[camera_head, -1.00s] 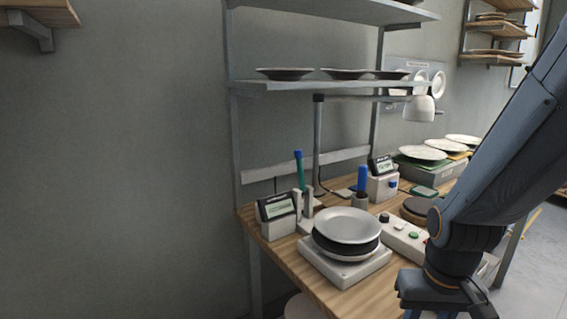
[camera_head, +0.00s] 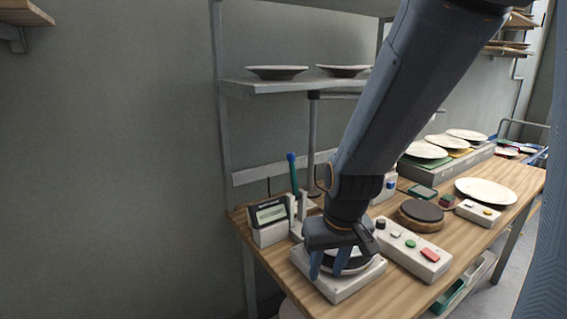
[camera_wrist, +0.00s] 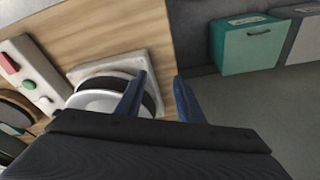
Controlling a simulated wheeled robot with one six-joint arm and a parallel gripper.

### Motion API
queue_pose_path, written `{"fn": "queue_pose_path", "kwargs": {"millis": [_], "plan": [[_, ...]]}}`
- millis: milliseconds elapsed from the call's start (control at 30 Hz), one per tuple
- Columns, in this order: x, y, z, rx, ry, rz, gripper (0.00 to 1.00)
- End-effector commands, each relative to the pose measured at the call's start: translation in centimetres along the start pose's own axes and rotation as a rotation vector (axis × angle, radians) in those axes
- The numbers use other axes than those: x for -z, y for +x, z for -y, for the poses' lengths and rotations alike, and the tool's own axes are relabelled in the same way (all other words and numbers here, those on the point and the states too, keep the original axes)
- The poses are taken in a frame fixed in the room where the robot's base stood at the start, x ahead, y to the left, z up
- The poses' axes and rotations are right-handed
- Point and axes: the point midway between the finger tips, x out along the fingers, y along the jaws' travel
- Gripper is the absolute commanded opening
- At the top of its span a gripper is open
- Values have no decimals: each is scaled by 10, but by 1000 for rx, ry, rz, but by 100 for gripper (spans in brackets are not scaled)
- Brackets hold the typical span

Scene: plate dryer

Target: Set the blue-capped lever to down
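The blue-capped lever (camera_head: 292,168) stands nearly upright, with a blue tip on a teal stem. It rises from a white bracket at the back left of the wooden bench, beside a small display box (camera_head: 270,222). My gripper (camera_head: 328,266) is in front of the lever and to its right, pointing down over the white scale-like base (camera_head: 338,289) and apart from the lever. In the wrist view my gripper (camera_wrist: 158,88) has its two blue fingers spread with nothing between them. The lever is not in the wrist view.
A plate stack (camera_wrist: 92,102) sits on the base close beside my fingers. A button box (camera_head: 412,248) and a dark round pad (camera_head: 421,211) stand to the right. A shelf (camera_head: 300,86) with plates hangs above the lever. Floor lies beyond the bench's front edge.

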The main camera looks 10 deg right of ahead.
Motion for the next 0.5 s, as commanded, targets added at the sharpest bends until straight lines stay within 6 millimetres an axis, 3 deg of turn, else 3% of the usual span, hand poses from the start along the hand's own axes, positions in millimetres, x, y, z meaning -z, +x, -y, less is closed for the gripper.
{"fn": "queue_pose_path", "kwargs": {"millis": [33, 67, 300, 500], "plan": [[23, -19, 2, 10, -7, -48, 34], [42, -22, 5, 21, -17, -81, 34], [176, -26, 13, 73, -98, -284, 34], [282, -41, 5, 58, -159, -461, 34]]}}
